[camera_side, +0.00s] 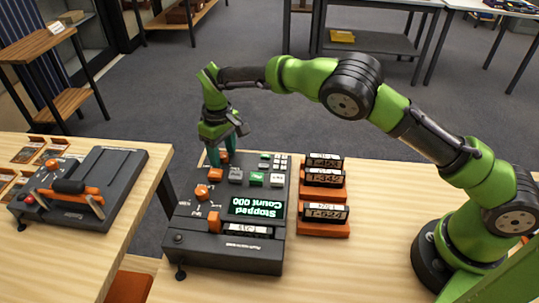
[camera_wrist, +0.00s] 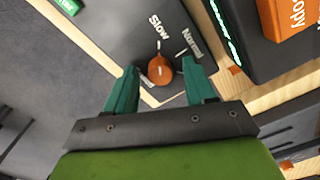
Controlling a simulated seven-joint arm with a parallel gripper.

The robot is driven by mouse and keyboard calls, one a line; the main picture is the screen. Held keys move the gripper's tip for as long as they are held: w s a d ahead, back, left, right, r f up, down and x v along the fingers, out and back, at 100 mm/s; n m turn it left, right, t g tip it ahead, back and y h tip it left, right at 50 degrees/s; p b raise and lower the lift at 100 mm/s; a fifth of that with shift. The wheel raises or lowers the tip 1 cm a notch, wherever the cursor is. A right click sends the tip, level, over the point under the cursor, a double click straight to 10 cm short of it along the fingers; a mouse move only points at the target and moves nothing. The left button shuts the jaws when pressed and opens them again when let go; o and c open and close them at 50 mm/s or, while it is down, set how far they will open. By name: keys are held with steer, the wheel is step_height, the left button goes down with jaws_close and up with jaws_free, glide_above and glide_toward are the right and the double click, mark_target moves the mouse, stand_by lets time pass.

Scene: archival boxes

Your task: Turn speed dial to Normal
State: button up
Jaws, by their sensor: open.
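The speed dial is an orange knob (camera_wrist: 160,70) on a dark panel, with the labels "Slow" (camera_wrist: 160,26) and "Normal" (camera_wrist: 191,43) beside it in the wrist view. Its narrow end and white mark point towards "Slow". My gripper (camera_wrist: 160,82) is open, with one teal finger on each side of the dial and a gap to both. In the side view my gripper (camera_side: 226,158) points down over the far left corner of the dark machine (camera_side: 222,256). An orange knob (camera_side: 224,156) shows partly between the fingers there; its setting cannot be read.
The machine's display (camera_side: 257,207) reads "Stopped Count 000", upside down. Another orange knob (camera_side: 202,191), an orange part (camera_side: 214,222) and several buttons share the panel. Labelled dark pieces on orange holders (camera_side: 323,230) stand to the right. A second machine (camera_side: 110,170) is on the left table.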

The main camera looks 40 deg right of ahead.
jaws_close()
steer(key=shift+m, duration=0.3)
steer(key=m, duration=0.4)
steer(key=shift+m, duration=0.3)
steer(key=m, duration=0.5)
steer(key=shift+r+m, duration=0.1)
steer(key=shift+m, duration=0.3)
jaws_free()
stand_by(0.3)
